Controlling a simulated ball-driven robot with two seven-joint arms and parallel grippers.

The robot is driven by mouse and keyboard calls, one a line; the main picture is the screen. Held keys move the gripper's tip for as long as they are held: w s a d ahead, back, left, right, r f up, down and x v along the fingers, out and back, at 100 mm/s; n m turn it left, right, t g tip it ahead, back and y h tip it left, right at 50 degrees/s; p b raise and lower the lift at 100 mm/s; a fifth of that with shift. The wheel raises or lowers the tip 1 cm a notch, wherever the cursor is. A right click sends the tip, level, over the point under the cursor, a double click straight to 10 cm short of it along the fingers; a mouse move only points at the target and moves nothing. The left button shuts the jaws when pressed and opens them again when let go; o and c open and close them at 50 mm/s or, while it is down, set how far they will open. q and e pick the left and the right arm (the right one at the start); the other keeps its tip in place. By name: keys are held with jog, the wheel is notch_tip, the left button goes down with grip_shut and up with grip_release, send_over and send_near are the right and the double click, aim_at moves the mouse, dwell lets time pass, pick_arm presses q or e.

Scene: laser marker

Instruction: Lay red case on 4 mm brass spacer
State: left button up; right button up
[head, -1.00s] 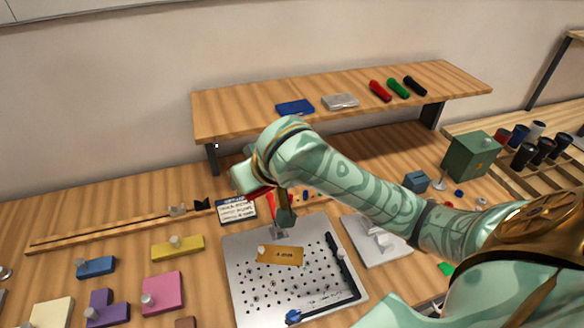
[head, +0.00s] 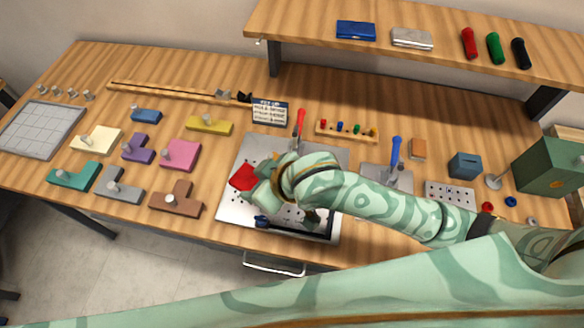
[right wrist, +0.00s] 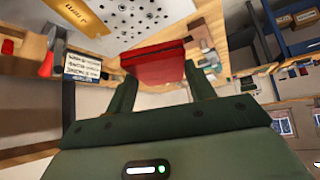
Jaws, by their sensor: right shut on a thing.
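The red case (head: 242,177) is held in my right gripper (head: 256,185), over the left part of the perforated metal plate (head: 233,208). In the right wrist view the red case (right wrist: 155,62) sits between the two fingers of my right gripper (right wrist: 160,88). The brass spacer (right wrist: 86,14) shows as a yellow strip at the top left of the right wrist view, on the plate and apart from the case. In the head view my right arm covers the spacer. My left gripper is not in view.
A red-handled tool (head: 300,122), a label card (head: 270,112) and a small peg rack (head: 347,130) stand behind the plate. Coloured knobbed blocks, such as a pink one (head: 181,155), lie to its left. A shelf (head: 430,65) runs along the back.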

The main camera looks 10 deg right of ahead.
jog(key=w+d+f+b, duration=0.5)
jog(key=w+d+f, duration=0.4)
jog(key=shift+w+d+f, duration=0.1)
jog(key=shift+w+f, duration=0.05)
jog(key=shift+f, duration=0.15)
notch_tip(320, 180, down, 4)
jog(key=shift+w+d+r+b, duration=0.15)
jog(key=shift+r+b, duration=0.05)
jog(key=shift+b, duration=0.9)
jog(key=shift+r, duration=0.1)
jog(key=o, duration=1.1)
